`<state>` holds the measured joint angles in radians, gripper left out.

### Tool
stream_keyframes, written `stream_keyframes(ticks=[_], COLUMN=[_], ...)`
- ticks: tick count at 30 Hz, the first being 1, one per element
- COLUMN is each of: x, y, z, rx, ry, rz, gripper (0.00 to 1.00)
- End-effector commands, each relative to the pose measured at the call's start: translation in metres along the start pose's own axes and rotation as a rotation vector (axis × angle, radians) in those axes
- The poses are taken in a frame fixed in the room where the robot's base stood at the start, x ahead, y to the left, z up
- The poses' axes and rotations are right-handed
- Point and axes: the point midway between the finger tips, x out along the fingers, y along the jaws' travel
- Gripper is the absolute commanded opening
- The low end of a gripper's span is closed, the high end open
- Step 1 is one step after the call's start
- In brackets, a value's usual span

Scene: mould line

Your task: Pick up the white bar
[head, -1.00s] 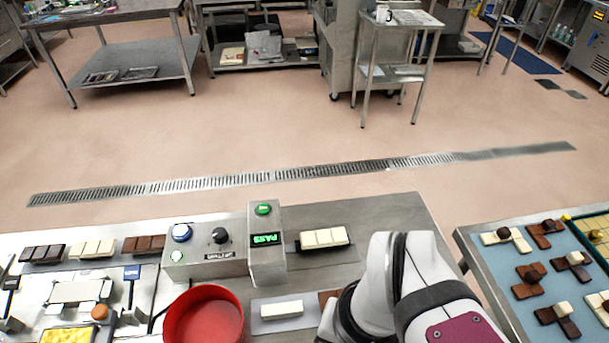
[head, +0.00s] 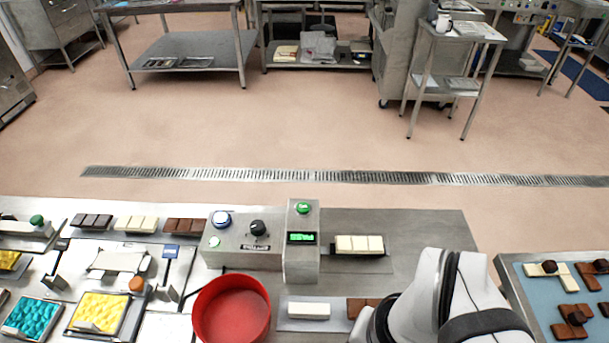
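A white segmented bar (head: 360,243) lies on a dark plate at the right side of the small metal unit with a green display (head: 301,238). A second white bar (head: 309,310), plain and smooth, lies on a pale tray (head: 290,325) near the front, beside a brown bar (head: 362,306). A third white segmented bar (head: 136,223) lies at the back left between a dark bar (head: 92,220) and a brown bar (head: 185,225). My white arm covers the front right of the bench. My gripper is out of the picture, so its state and contents are hidden.
A red round bowl (head: 232,310) stands in front of the control box (head: 244,243). Moulds with yellow (head: 100,308) and teal (head: 30,316) filling sit front left. A blue tray (head: 550,300) of chocolate pieces is at the right. The bench's back right is clear.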

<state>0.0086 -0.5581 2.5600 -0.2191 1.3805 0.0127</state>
Motion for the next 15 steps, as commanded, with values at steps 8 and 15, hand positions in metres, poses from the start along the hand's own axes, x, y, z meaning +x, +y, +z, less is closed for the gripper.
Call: stream_keyframes(ticks=[8, 15], x=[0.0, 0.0], y=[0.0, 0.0], z=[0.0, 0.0], rx=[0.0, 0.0], ry=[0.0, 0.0], rz=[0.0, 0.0], gripper=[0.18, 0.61])
